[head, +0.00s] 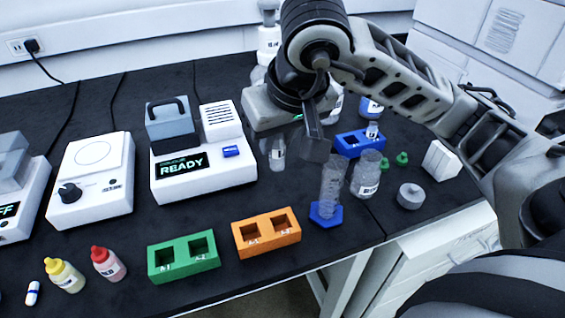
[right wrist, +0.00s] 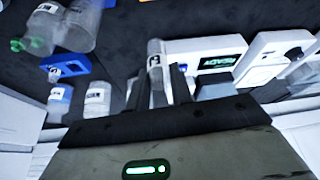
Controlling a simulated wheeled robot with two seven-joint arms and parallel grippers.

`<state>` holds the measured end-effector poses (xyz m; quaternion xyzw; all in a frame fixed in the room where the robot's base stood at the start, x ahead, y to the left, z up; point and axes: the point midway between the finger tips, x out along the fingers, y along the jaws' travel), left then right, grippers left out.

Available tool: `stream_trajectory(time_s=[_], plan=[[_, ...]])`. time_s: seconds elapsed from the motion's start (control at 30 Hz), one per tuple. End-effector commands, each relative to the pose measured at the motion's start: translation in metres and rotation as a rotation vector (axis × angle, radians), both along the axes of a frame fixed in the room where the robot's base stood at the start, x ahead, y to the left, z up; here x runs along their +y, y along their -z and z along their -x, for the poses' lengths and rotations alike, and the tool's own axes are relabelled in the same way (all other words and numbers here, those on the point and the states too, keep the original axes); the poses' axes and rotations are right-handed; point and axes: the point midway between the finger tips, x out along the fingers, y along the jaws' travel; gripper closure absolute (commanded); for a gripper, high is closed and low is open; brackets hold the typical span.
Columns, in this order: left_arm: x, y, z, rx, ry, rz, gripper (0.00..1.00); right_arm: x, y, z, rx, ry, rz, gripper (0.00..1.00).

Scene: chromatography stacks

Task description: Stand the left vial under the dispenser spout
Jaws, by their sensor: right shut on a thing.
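My right gripper (head: 300,145) reaches down from the upper right at the middle of the bench. It is shut on a small clear vial (head: 277,153) with a white label. In the right wrist view the vial (right wrist: 155,68) stands between the two fingers (right wrist: 154,92). A blue rack (head: 350,148) to the right holds another labelled vial (head: 372,130) in its right part. A white and grey device (head: 262,112) stands right behind the gripper, mostly hidden by it. I cannot make out a spout. My left gripper is out of view.
A white READY unit (head: 205,175) stands left of the held vial. A clear cylinder on a blue foot (head: 326,215) and a clear bottle (head: 366,175) stand in front right. Green (head: 183,262) and orange (head: 266,238) blocks lie near the front edge. Dark bench between is clear.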

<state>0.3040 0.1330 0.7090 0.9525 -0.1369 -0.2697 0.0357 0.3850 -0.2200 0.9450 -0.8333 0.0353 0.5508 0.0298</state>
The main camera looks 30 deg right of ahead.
Motion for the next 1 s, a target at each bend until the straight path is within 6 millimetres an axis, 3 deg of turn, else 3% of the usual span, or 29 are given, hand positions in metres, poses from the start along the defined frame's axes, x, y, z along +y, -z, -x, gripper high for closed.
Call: stream_trajectory(time_s=[0.3,0.5,0.77,1.0], plan=[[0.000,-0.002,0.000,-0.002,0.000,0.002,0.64,-0.049,0.035,-0.060,0.005,0.008,0.000,1.00],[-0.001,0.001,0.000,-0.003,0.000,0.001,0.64,-0.066,0.071,-0.084,0.004,0.004,-0.002,1.00],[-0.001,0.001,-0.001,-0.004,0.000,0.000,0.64,-0.076,0.089,-0.097,0.001,0.002,0.000,1.00],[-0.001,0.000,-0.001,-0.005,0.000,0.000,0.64,-0.078,0.121,-0.099,0.003,0.000,0.000,1.00]])
